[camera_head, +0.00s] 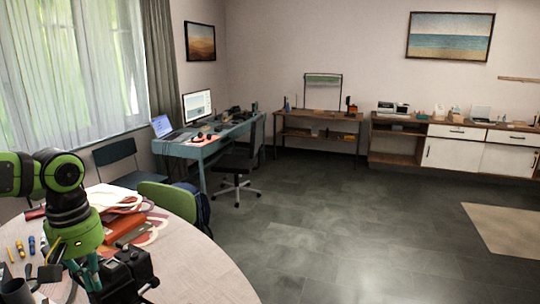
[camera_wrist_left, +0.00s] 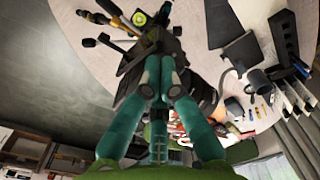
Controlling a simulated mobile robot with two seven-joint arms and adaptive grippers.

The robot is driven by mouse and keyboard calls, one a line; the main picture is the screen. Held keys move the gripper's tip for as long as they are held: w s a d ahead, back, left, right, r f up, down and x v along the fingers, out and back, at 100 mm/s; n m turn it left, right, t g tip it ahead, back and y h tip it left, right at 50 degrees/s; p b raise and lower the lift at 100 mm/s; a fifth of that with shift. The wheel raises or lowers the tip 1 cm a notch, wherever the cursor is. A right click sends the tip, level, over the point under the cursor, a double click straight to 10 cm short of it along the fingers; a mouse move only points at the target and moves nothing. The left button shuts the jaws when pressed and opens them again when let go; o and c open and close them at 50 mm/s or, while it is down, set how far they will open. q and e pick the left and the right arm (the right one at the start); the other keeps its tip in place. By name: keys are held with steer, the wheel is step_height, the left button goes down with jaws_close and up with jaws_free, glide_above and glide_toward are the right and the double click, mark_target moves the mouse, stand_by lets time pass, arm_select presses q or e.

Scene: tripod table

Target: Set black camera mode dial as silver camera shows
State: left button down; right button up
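The black camera (camera_head: 128,274) is at the front edge of the round table in the head view. In the left wrist view a dark, cluttered body that looks like it (camera_wrist_left: 150,60) lies just beyond the fingertips. Its mode dial cannot be made out. My left gripper (camera_head: 88,274) hangs down right beside the camera in the head view. In the left wrist view its teal fingers (camera_wrist_left: 158,70) converge with their tips together. I cannot tell whether they touch the dial. I cannot make out the silver camera in either view. My right gripper is not in view.
The round table (camera_head: 200,272) carries papers and an orange-red book (camera_head: 122,228), with small coloured items (camera_head: 31,244) at the left. A green chair (camera_head: 168,198) stands at its far edge. A desk (camera_head: 196,150) and sideboard (camera_head: 455,150) are far back. The floor right is clear.

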arm_select(q)
steer(key=shift+s+d+f+b, duration=0.2)
steer(key=shift+d+f+b, duration=0.1)
steer(key=shift+f, duration=0.15)
step_height(320, 180, up, 6)
steer(key=p, duration=0.4)
steer(key=shift+w+r, duration=0.15)
steer(key=shift+w, duration=0.25)
steer(key=shift+w, duration=0.15)
step_height(320, 180, down, 6)
steer(key=s+a+t+y+b, duration=0.1)
steer(key=s+t+y+b, duration=0.1)
steer(key=b, duration=0.2)
stand_by(0.4)
